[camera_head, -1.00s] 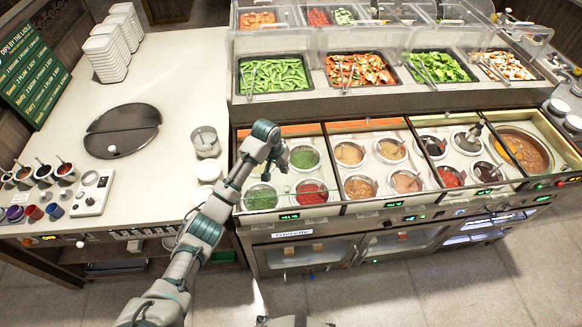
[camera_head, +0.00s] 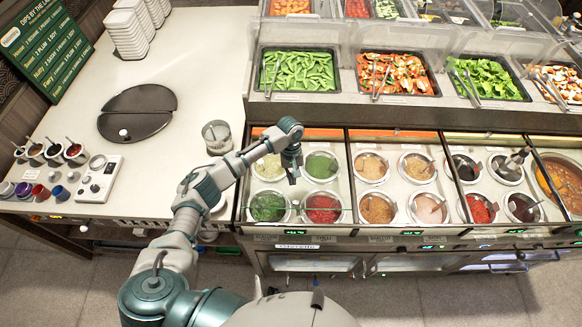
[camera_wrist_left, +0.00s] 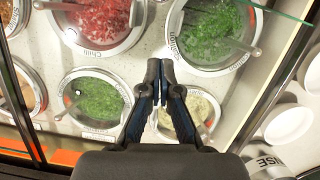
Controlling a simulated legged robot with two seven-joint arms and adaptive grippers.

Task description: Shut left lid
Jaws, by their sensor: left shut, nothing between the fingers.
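My left gripper (camera_head: 292,178) hangs fingers down over the leftmost sauce bay, between its four-side cluster of pots; in the left wrist view its fingers (camera_wrist_left: 157,85) are shut and empty. Below it are a pot of red sauce (camera_head: 323,208), a pot of chopped green (camera_head: 268,207), a green sauce (camera_head: 320,166) and a pale sauce (camera_head: 268,168), partly behind my arm. A clear pane with a greenish edge (camera_wrist_left: 282,13) crosses the wrist view's top right corner. I cannot tell how the bay's lid stands. My right gripper is not in view.
A dark round two-part cover (camera_head: 137,113) lies on the white counter (camera_head: 200,70) at left. A clear container (camera_head: 217,137) stands between it and the bays. Vegetable trays (camera_head: 297,71) stand behind. More sauce bays lie to the right.

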